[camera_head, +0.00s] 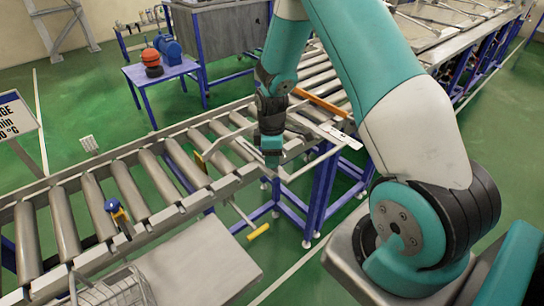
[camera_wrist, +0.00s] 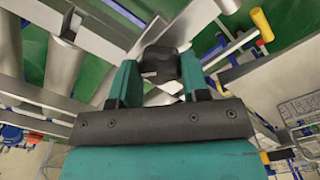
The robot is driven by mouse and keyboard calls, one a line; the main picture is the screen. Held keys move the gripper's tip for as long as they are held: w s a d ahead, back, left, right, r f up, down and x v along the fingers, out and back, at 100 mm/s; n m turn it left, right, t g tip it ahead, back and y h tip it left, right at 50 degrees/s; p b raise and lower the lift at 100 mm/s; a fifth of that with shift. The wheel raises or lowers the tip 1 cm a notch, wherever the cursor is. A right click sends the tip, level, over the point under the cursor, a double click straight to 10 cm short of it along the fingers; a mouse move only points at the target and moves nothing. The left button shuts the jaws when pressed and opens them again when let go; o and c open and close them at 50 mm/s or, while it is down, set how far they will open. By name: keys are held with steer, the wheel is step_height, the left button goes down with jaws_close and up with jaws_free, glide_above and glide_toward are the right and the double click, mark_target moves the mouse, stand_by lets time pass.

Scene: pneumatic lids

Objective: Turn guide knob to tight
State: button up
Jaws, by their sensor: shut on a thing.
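My gripper (camera_wrist: 158,80) shows in the wrist view with its two teal fingers on either side of a dark knob (camera_wrist: 160,64). The fingers are shut on this knob, which sits at the edge of the conveyor rail. In the head view my gripper (camera_head: 271,158) points down at the near rail of the roller conveyor and hides the knob. The knob's markings cannot be read in either view, so its turn position cannot be told.
The roller conveyor (camera_head: 120,190) runs from lower left to upper right. A blue-topped clamp (camera_head: 118,212) stands on its near rail. A yellow-ended lever (camera_head: 258,231) sticks out below the rail. A grey flat surface (camera_head: 200,265) lies in front. A blue table (camera_head: 165,72) stands behind.

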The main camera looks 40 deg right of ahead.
steer(key=m+b, duration=0.1)
steer(key=m, duration=0.3)
steer(key=shift+m, duration=0.3)
steer(key=m+b, duration=0.1)
steer(key=m, duration=0.2)
steer(key=shift+m, duration=0.3)
steer(key=m+b, duration=0.1)
steer(key=m, duration=1.1)
steer(key=shift+m+y+b, duration=0.3)
steer(key=m, duration=0.5)
steer(key=shift+d+m, duration=0.1)
steer(key=shift+m, duration=0.2)
steer(key=shift+w, duration=0.1)
steer(key=o, duration=0.9)
steer(key=shift+r, duration=0.15)
